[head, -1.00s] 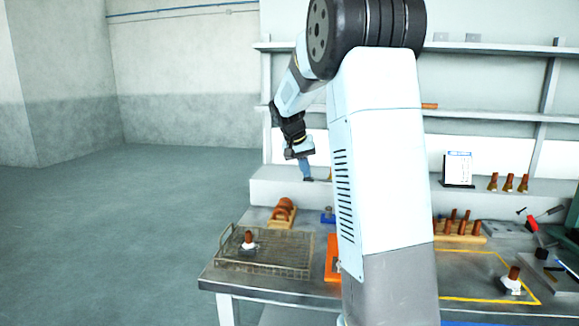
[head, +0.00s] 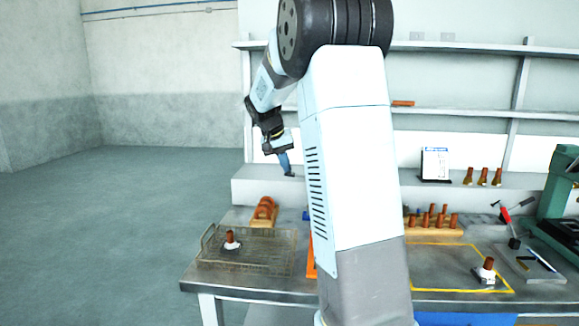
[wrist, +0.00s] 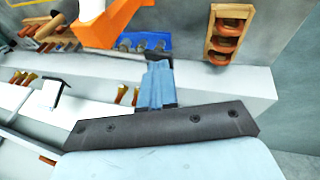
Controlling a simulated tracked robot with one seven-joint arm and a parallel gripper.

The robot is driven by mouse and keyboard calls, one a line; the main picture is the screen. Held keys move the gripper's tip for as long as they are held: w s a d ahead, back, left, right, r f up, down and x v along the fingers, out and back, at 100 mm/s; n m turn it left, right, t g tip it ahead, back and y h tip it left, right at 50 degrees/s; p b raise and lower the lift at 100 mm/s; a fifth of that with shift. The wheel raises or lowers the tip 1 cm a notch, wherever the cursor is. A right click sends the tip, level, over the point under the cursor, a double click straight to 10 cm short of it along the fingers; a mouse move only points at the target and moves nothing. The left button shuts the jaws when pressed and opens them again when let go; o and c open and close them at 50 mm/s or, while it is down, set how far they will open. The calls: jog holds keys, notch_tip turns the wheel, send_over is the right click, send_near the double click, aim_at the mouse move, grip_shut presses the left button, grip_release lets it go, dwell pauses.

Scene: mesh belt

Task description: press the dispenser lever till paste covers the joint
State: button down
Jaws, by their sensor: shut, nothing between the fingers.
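My gripper (head: 287,165) is shut and empty, raised in front of the back wall ledge left of my arm. In the wrist view its blue fingers (wrist: 157,85) are together, touching nothing. An orange body (wrist: 108,22), possibly the dispenser, is near the fingers in the wrist view; in the head view only an orange sliver (head: 310,258) shows beside my arm. I cannot make out its lever. A copper-topped white piece (head: 231,240) stands in a wire mesh tray (head: 275,266). A similar piece (head: 487,270) stands inside a yellow outline. I cannot tell which is the joint, and no paste is visible.
A wooden holder with copper rings (head: 264,210) stands behind the tray. A rack of copper pieces (head: 432,218), a red-handled tool (head: 507,214) and a green machine (head: 560,195) are to the right. A blue rack (wrist: 145,42) shows in the wrist view. The floor at left is clear.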

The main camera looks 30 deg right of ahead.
jog(key=shift+r, duration=0.25)
jog(key=r, duration=0.3)
jog(key=shift+s+d+r, duration=0.1)
jog(key=shift+d+r, duration=0.1)
jog(key=shift+r, duration=0.15)
jog(key=v, duration=0.9)
jog(key=shift+s+d+r, duration=0.3)
jog(key=shift+s+r, duration=0.1)
jog(key=shift+s, duration=0.1)
dwell(0.6)
